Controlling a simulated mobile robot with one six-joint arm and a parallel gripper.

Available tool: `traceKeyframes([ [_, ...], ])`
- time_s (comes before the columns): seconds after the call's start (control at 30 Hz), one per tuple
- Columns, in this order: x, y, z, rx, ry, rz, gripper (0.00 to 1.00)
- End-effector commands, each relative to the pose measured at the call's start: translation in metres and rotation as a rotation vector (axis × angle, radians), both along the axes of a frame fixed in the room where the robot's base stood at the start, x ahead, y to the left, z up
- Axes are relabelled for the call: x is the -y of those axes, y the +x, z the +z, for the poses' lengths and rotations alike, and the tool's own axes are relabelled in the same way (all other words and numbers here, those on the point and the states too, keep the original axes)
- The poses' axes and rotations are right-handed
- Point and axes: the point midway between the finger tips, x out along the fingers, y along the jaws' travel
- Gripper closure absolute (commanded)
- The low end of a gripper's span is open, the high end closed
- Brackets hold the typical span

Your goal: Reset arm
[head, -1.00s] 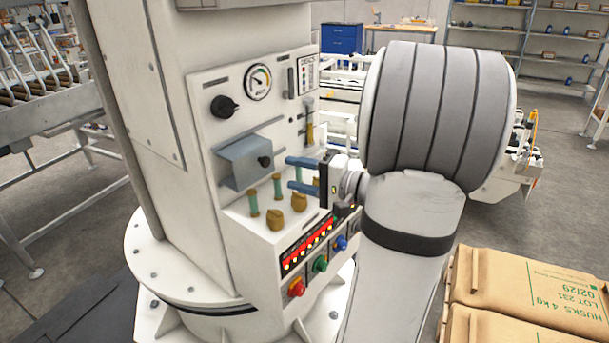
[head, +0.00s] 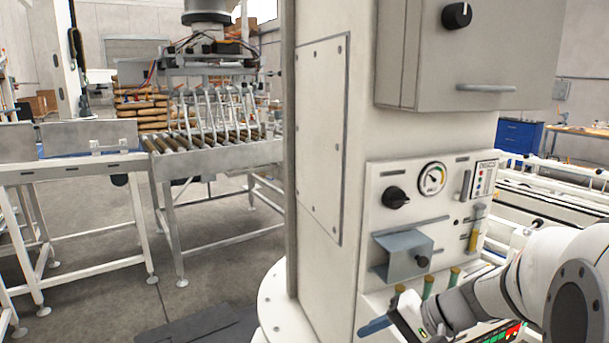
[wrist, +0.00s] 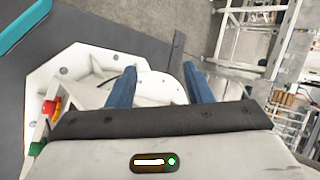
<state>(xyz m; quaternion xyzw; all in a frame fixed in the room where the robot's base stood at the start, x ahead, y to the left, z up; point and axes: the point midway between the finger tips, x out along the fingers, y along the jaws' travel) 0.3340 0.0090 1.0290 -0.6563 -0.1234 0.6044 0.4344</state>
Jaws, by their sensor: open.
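My gripper (head: 385,322) is at the lower right of the head view, in front of the machine column's control panel, its fingers pointing left. In the wrist view my gripper (wrist: 160,88) shows two blue fingers spread apart with nothing between them. Below it there are the white base of the column (wrist: 85,75) and the floor. My arm enters from the right edge of the head view and covers part of the panel's lower ledge.
The control panel (head: 400,180) carries a gauge (head: 432,178), a black knob (head: 394,197) and a grey hood (head: 402,252). Green and amber levers (head: 428,287) stand close to my arm. A roller conveyor (head: 215,158) is at left. A red button (wrist: 50,107) and a green button (wrist: 37,147) show in the wrist view.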

Motion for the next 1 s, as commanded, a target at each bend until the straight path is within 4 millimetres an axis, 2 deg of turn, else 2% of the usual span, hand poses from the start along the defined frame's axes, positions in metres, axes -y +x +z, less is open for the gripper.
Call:
traceKeyframes([
  [0.07, -0.012, -0.018, -0.003, -0.026, -0.161, 0.095, 0.54],
  [0.2, -0.010, -0.039, -0.006, -0.013, -0.452, 0.215, 0.54],
  [0.4, 0.003, -0.041, 0.005, 0.113, -0.760, 0.306, 0.54],
  [0.6, 0.009, -0.036, 0.014, 0.197, -0.877, 0.330, 0.54],
  [1.0, 0.009, -0.036, 0.014, 0.202, -0.884, 0.331, 0.54],
])
